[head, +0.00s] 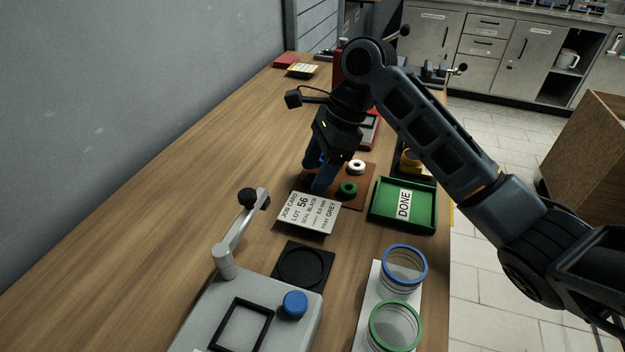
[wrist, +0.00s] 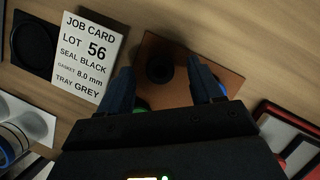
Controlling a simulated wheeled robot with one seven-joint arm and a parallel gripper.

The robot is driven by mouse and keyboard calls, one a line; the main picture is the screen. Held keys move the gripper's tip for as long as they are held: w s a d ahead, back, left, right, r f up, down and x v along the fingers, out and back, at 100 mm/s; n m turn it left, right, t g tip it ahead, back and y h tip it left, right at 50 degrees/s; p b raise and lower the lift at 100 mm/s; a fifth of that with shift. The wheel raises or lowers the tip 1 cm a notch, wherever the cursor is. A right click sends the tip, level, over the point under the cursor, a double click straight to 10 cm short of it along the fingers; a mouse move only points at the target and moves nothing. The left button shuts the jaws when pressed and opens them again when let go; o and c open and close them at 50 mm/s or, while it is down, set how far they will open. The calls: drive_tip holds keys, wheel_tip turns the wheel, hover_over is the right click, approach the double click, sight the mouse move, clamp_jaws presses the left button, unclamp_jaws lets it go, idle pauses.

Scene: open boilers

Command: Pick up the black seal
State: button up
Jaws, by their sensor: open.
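The black seal (wrist: 160,73) is a small dark ring on a brown board (wrist: 222,76) in the wrist view. It lies between the two blue fingers of my open gripper (wrist: 162,66), with a gap to each finger. In the head view my gripper (head: 318,176) points down over the left part of the brown board (head: 366,199) and hides the black seal. A white seal (head: 357,167) and a green seal (head: 348,189) stand on the board to the right of my fingers. The job card (wrist: 83,53) reads lot 56, seal black, gasket 8.0 mm, tray grey.
A green tray (head: 408,222) marked DONE lies right of the board. A black square plate (head: 321,257), a grey press with a lever (head: 233,240), and blue-rimmed (head: 405,250) and green-rimmed (head: 373,335) jars stand nearer. The table's left side is clear.

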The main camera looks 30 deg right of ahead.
drive_tip(key=shift+a+f, duration=0.15)
drive_tip(key=shift+f, duration=0.2)
drive_tip(key=shift+c, duration=0.2)
drive_tip(key=c, duration=1.1)
